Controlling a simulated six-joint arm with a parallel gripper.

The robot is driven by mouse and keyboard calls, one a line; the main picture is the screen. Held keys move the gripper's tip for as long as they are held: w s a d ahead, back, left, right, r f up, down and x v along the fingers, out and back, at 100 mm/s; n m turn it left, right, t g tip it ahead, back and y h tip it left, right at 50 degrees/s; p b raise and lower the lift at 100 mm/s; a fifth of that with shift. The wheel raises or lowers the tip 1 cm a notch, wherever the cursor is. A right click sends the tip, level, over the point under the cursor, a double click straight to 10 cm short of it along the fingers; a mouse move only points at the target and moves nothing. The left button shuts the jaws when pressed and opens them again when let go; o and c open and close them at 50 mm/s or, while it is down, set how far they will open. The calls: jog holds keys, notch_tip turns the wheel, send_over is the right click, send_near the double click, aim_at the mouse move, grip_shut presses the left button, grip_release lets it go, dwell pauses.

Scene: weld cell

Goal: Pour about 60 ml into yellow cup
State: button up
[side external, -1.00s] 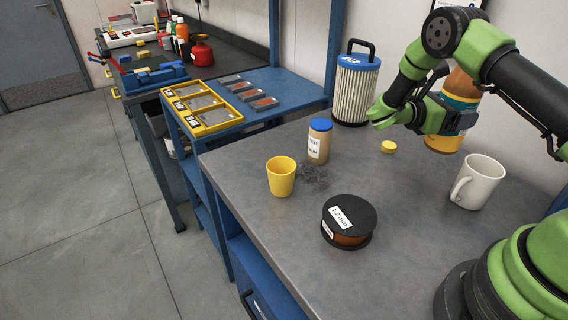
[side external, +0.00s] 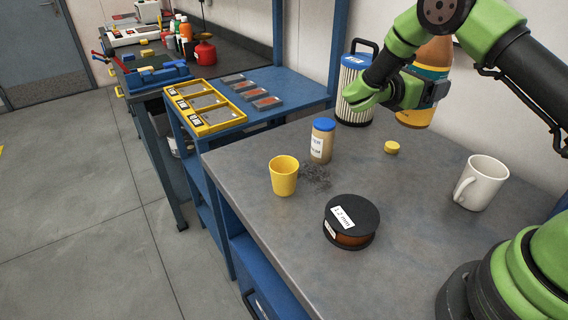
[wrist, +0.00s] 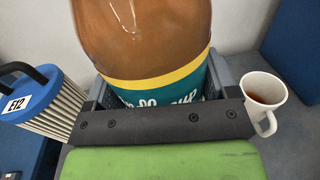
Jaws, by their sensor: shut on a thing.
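The yellow cup (side external: 284,177) stands upright on the grey bench top, left of the middle in the side view; its inside cannot be made out. My gripper (side external: 432,92) is shut on a large amber bottle (side external: 428,72) with a teal and yellow label. The bottle is upright, held above the bench at the back, well to the right of the yellow cup. In the wrist view the bottle (wrist: 145,35) fills the top middle between the jaws. A yellow cap (side external: 391,147) lies on the bench below it.
A white mug (side external: 481,183) with brown liquid stands at the right. A blue-lidded jar (side external: 321,141), black spool (side external: 350,221) and dark granules (side external: 316,177) lie near the cup. A pleated filter (side external: 356,88) stands behind my gripper. The front left bench is clear.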

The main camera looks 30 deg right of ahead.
jog(key=w+a+n+t+y, duration=0.35)
jog(key=a+n+t, duration=0.2)
jog(key=a, duration=0.75)
jog(key=w+a+n+t+y, duration=0.35)
jog(key=a+t, duration=0.35)
jog(key=a, duration=0.5)
jog(key=w+a+n+t+y, duration=0.35)
jog(key=a+n+t, duration=0.2)
jog(key=a, duration=0.75)
notch_tip(320, 180, down, 11)
jog(key=shift+a+t, duration=0.25)
jog(key=shift+t, duration=0.15)
jog(key=shift+s+r+h, duration=0.1)
jog(key=shift+r+h, duration=0.1)
jog(key=shift+h, duration=0.05)
jog(key=shift+w+a+f+m+g+y, duration=0.1)
jog(key=shift+a+f+m+g+y, duration=0.45)
jog(key=shift+m, duration=1.65)
jog(key=shift+w+a+f+m+g+y, duration=0.2)
jog(key=shift+a+m+y, duration=0.6)
jog(key=shift+m, duration=1.35)
jog(key=shift+a+f+m+g+y, duration=0.15)
jog(key=shift+a+f+m+y, duration=0.5)
jog(key=shift+m, duration=1.55)
